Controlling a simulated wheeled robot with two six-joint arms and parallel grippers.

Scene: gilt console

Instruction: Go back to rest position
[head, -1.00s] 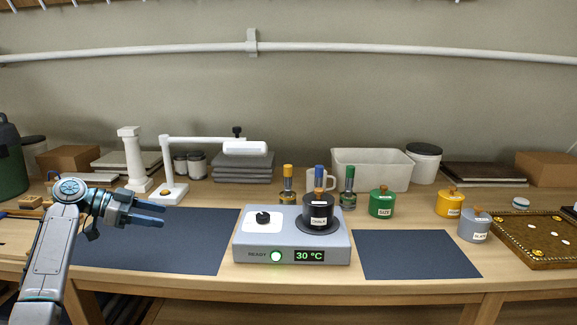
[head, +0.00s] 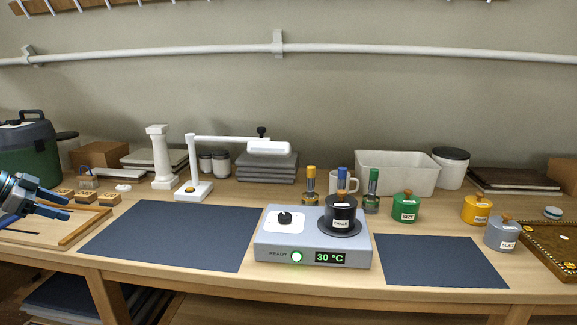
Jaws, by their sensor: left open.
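My left gripper (head: 52,203) is at the left edge of the head view, above the wooden tray on the bench. Its two dark blue fingers are apart with nothing between them. Most of the left arm is out of frame. My right gripper is not in view. The black labelled pot (head: 341,211) sits on the round plate of the grey heater (head: 313,254), whose display reads 30 °C with a green READY light.
A wooden tray (head: 72,238) lies below the left gripper. Dark mats (head: 175,235) flank the heater and are bare. Green (head: 405,208), yellow (head: 476,209) and grey (head: 502,234) pots stand at right. A white lamp-like stand (head: 193,165) and a column (head: 160,158) stand behind.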

